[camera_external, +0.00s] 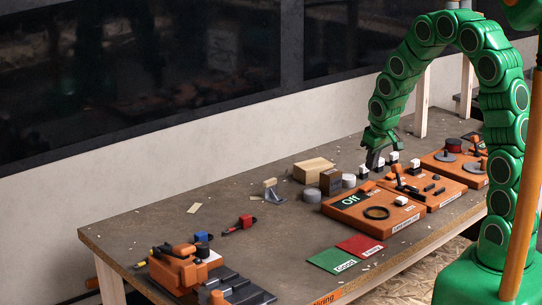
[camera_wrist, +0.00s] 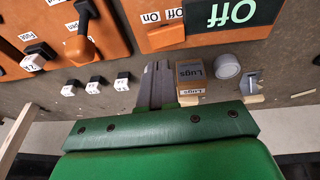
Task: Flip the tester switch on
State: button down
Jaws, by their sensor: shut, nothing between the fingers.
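The tester is an orange panel (camera_external: 335,213) on the bench, with a dark display (camera_external: 350,200) that reads "Off". In the wrist view the display (camera_wrist: 238,12) appears upside down at the top right. The tester switch looks like a small orange-red rocker (camera_wrist: 166,36) beside the "On" and "Off" labels; which way it is tipped I cannot tell. My gripper (camera_external: 373,160) is shut and empty, above the bench behind the tester. In the wrist view its grey fingers (camera_wrist: 156,72) lie together, just below the switch in the picture, apart from it.
A "Lugs" box (camera_wrist: 191,74) and a grey cylinder (camera_wrist: 227,65) stand right of my fingers in the wrist view. Several black-and-white blocks (camera_wrist: 94,85) stand left. Another orange panel with a lever (camera_wrist: 80,45) adjoins the tester. Green (camera_external: 332,261) and red (camera_external: 360,246) mats lie in front.

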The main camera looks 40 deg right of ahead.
aim_at(368, 181)
jog(key=shift+d+f, duration=0.2)
jog(key=shift+f, duration=0.8)
jog(key=shift+d+f, duration=0.2)
jog(key=shift+f, duration=0.8)
jog(key=shift+d+f+y, duration=0.35)
jog(key=shift+f+y, duration=0.15)
jog(key=shift+y, duration=0.3)
jog(key=shift+a, duration=0.2)
jog(key=shift+a+r, duration=0.2)
jog(key=shift+a, duration=0.4)
jog(key=shift+r, duration=0.1)
